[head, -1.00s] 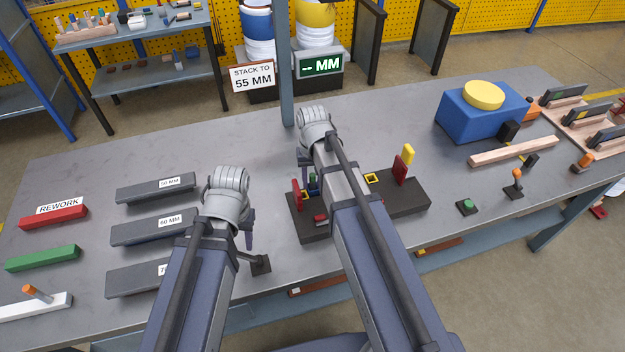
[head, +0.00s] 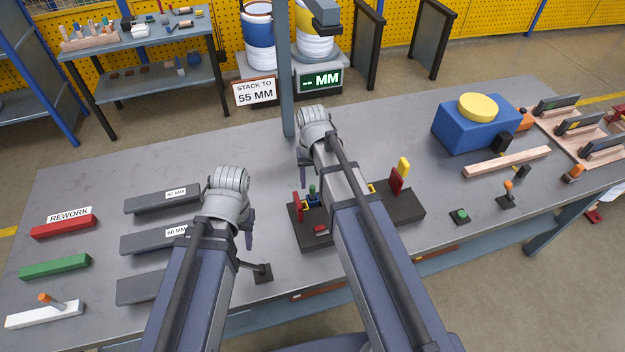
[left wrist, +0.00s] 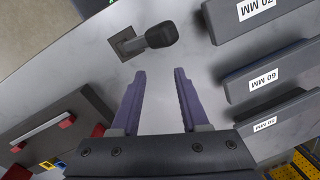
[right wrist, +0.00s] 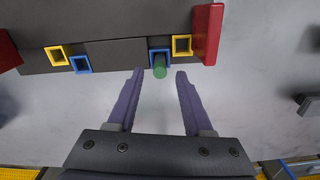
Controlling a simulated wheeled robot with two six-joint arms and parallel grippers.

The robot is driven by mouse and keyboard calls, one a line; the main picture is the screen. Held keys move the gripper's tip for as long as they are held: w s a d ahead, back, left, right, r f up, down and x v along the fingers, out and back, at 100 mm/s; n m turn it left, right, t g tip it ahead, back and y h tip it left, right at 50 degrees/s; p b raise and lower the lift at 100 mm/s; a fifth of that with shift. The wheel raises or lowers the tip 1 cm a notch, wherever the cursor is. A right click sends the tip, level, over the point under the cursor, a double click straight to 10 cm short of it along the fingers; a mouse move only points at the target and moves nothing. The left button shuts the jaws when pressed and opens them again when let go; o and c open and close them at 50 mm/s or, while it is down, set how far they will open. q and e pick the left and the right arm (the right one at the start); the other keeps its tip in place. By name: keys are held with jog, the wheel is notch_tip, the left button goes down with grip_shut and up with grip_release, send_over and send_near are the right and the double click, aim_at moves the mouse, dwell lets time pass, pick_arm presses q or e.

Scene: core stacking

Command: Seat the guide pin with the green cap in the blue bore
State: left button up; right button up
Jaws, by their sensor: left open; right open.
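The guide pin with the green cap (right wrist: 160,66) stands at the blue bore (right wrist: 153,51) on the dark fixture block (right wrist: 113,53). It looks inside the blue frame, but its depth cannot be told. In the head view the green cap (head: 312,188) shows above the blue frame, beside a red block. My right gripper (right wrist: 157,73) is open, its fingertips just short of the pin with nothing between them. It also shows in the head view (head: 302,184). My left gripper (left wrist: 159,70) is open and empty, left of the fixture in the head view (head: 249,243).
A second blue frame (right wrist: 81,64) and two yellow frames (right wrist: 58,55) sit on the fixture, with red blocks (right wrist: 207,33) nearby. A dark-knobbed lever (left wrist: 160,36) stands ahead of my left fingers. Grey labelled bars (head: 162,200) lie left. The table behind the fixture is clear.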

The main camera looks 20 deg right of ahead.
notch_tip(320, 180, up, 7)
jog(key=p, duration=0.6)
jog(key=s+a+n+h, duration=0.1)
jog(key=s+a+n, duration=0.4)
jog(key=s+a, duration=0.5)
jog(key=s, duration=0.4)
jog(key=shift+s+a, duration=0.15)
jog(key=shift+a, duration=0.1)
